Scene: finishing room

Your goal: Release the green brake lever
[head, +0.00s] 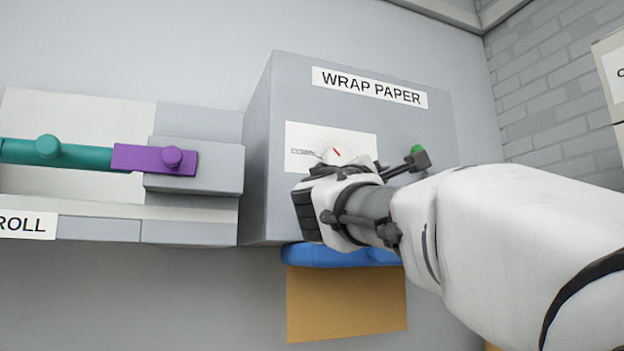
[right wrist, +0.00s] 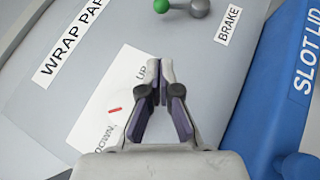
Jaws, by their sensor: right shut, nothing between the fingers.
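The brake lever has a green knob (head: 417,149) that shows just above my right fingertips in the head view. The lever's lower part is hidden there. In the right wrist view the green knob (right wrist: 160,5) is cut by the top edge, with a short grey rod and a round grey hub (right wrist: 199,9) beside the BRAKE label (right wrist: 229,24). My right gripper (head: 424,161) is in front of the grey panel, its fingers shut and empty. In the right wrist view its fingertips (right wrist: 160,68) are below the knob, apart from it in the picture. My left gripper is out of view.
The grey WRAP PAPER box (head: 262,170) carries a white UP/DOWN plate (head: 303,139) with a red pointer (head: 337,152). A blue slot lid (head: 310,256) is below, with tan paper (head: 345,305) hanging. A purple latch (head: 135,158) and teal bar (head: 75,153) are at left.

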